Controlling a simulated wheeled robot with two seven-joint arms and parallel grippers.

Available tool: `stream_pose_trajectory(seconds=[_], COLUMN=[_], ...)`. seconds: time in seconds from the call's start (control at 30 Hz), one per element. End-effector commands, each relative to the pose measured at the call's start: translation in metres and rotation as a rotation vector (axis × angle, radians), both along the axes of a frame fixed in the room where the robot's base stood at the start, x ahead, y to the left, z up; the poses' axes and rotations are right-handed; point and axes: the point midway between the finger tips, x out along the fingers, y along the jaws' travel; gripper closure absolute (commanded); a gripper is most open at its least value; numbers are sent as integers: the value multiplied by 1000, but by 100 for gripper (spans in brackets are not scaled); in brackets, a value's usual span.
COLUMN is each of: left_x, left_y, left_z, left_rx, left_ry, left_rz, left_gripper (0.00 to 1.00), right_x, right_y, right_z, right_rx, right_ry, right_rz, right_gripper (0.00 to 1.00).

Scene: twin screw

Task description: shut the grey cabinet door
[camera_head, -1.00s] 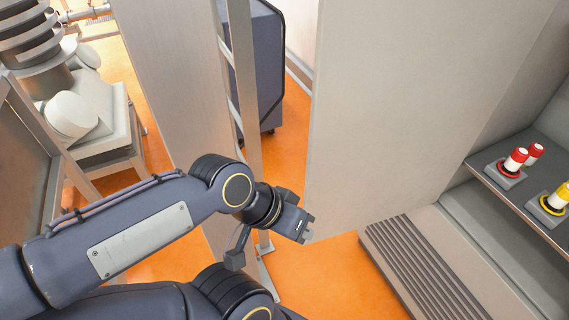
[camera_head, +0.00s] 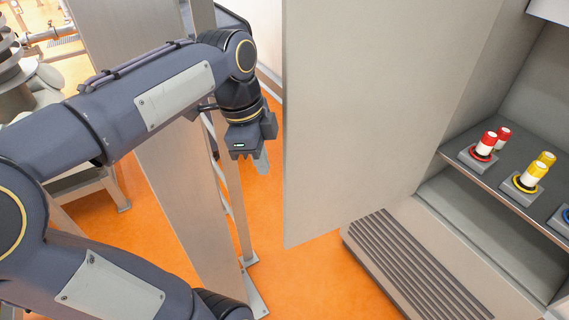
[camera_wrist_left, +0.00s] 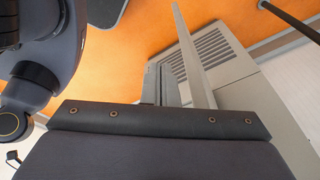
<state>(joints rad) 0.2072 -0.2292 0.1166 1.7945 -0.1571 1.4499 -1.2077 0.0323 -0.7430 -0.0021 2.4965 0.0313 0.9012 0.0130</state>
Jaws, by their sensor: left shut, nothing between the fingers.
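The grey cabinet door (camera_head: 370,110) is a tall flat panel in the middle of the head view. It stands open, swung out from the grey cabinet (camera_head: 490,235) on the right, whose inside shows. My left gripper (camera_head: 252,155) is shut and empty, pointing down, left of the door's free edge with a gap visible in the picture. In the left wrist view a thin upright panel (camera_wrist_left: 192,50), which looks like the door edge-on, stands in front of the louvred cabinet (camera_wrist_left: 215,62); the fingertips are hard to make out there. My right gripper is not in view.
A ribbed step (camera_head: 415,265) juts out below. Orange floor (camera_head: 310,280) is clear between.

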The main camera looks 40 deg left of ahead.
Motion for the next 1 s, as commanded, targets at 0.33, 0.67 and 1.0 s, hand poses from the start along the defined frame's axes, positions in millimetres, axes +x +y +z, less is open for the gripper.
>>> stream_pose_trajectory(seconds=[0.33, 0.67, 1.0], left_x=[80, 125, 114], left_y=[60, 76, 60], left_z=[16, 15, -34], left_rx=[-41, -201, -203], left_ry=[108, 35, 36], left_rz=[-771, -980, -982], left_gripper=[100, 100, 100], right_x=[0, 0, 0], right_y=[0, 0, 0], right_z=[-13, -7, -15], right_rx=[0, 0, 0], right_ry=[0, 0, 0], right_rz=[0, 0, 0], right_gripper=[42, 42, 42])
